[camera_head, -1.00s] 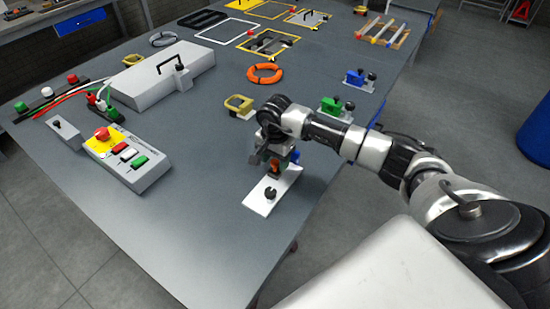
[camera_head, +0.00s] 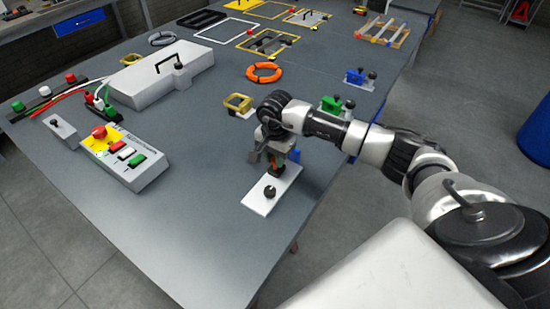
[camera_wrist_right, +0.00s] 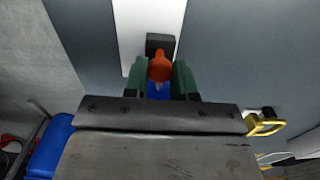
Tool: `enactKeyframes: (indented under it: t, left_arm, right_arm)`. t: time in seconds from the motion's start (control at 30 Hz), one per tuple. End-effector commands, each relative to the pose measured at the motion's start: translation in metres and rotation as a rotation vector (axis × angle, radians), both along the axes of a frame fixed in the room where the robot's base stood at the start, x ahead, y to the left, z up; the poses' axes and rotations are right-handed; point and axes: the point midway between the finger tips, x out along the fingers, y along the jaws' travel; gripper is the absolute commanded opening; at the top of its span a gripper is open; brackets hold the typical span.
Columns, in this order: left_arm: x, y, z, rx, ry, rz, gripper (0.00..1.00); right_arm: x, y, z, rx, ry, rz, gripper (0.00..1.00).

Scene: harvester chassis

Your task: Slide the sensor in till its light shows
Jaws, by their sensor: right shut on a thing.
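A white plate (camera_head: 259,205) lies near the table's right edge with a dark knob-like part (camera_head: 270,191) on it. My right gripper (camera_head: 275,166) is over the plate's far part, pointing down. In the right wrist view its green fingers (camera_wrist_right: 160,80) are shut on an orange sensor (camera_wrist_right: 159,67). The sensor's front end is at a dark block (camera_wrist_right: 159,42) on the white plate (camera_wrist_right: 145,15); I cannot tell how deep it sits. Something blue shows between the fingers. No lit light can be made out. My left gripper is not in view.
A control box (camera_head: 135,160) with a red button and a grey case (camera_head: 150,85) stand to the left. A yellow bracket (camera_head: 238,104), an orange ring (camera_head: 265,72) and green and blue blocks (camera_head: 331,104) lie farther back. The table's near-left part is clear.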

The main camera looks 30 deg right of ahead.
Motion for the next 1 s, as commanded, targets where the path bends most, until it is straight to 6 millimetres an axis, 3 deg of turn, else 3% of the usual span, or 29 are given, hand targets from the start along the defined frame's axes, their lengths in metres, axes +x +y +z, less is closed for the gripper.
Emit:
enactKeyframes:
  t: [0.03,0.2,0.57,1.0]
  left_arm:
    - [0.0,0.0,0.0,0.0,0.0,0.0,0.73]
    - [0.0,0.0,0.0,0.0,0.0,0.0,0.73]
    - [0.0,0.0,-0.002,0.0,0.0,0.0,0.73]
    - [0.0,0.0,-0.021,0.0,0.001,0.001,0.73]
  right_arm:
    - [0.0,0.0,0.001,0.0,-0.001,0.0,0.27]
    - [0.0,0.0,0.001,0.0,0.0,0.0,0.52]
    - [0.0,0.0,0.006,0.0,-0.001,0.0,0.52]
    - [0.001,0.0,0.085,-0.001,-0.004,0.001,0.52]
